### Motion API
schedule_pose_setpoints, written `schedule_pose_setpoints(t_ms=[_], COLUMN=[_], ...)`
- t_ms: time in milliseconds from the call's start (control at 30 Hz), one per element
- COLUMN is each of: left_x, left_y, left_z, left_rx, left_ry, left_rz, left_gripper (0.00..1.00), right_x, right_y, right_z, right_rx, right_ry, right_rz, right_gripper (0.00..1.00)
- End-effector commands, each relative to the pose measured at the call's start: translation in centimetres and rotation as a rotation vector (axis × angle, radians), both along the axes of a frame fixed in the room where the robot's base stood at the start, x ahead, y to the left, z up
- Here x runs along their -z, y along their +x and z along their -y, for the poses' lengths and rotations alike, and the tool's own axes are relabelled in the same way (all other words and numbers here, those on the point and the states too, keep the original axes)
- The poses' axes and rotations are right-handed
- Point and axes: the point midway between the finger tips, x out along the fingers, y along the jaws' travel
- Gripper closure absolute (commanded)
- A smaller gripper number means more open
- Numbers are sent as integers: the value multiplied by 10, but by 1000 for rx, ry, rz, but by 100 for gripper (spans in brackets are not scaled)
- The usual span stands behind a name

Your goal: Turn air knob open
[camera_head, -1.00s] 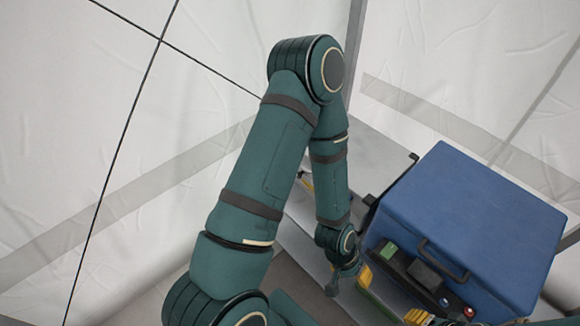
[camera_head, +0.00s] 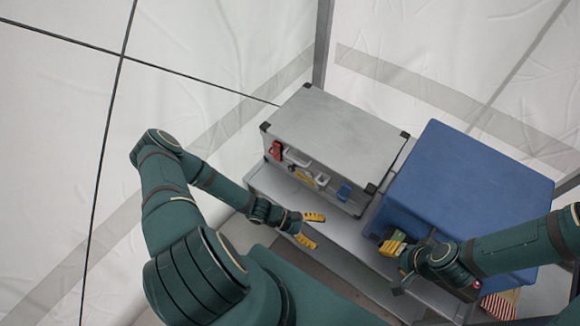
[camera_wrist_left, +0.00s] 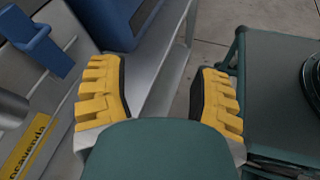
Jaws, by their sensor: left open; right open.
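A grey metal case (camera_head: 335,135) stands on a grey bench. I cannot tell which fitting is the air knob. My left gripper (camera_head: 312,229) is open and empty in front of the case, apart from it. In the left wrist view its yellow fingers (camera_wrist_left: 163,85) are spread, with a blue latch (camera_wrist_left: 40,45), a yellow label (camera_wrist_left: 25,147) and a grey cylinder (camera_wrist_left: 12,105) to their left. My right gripper (camera_head: 396,246) is open at the blue box's front; contact is unclear.
A large blue box (camera_head: 470,190) stands right of the case on the grey bench (camera_head: 265,187). White tent walls (camera_head: 220,40) and a grey pole (camera_head: 323,40) rise behind. A striped item (camera_head: 500,303) lies below my right arm. Open floor shows in the left wrist view.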

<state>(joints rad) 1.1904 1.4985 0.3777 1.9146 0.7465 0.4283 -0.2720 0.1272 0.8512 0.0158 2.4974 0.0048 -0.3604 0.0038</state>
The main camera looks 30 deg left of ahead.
Motion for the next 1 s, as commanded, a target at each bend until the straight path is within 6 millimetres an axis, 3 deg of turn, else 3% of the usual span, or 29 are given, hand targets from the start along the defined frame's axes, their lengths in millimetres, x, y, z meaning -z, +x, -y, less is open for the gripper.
schedule_pose_setpoints(t_ms=[100,233,400,500,600,767,1000], left_x=[1,7,16,21,23,25,25], left_y=[23,40,38,31,27,36,79], left_z=[-35,-91,-163,-191,-206,-209,-204], left_rx=[-310,-641,-990,-1117,-1183,-1201,-1196], left_ry=[-166,-308,-414,-442,-453,-459,-458], left_rz=[-11,19,81,110,126,132,132], left_gripper=[37,37,37,37,37,37,37], right_x=[-12,-21,-29,-31,-32,-30,-25], right_y=[0,1,1,1,1,1,-1], right_z=[0,1,1,0,0,0,0], right_rx=[2,5,6,6,6,6,2], right_ry=[-1,-1,-1,-1,-1,-1,0], right_rz=[0,0,1,1,1,1,-3], right_gripper=[53,53,53,53,53,53,53])
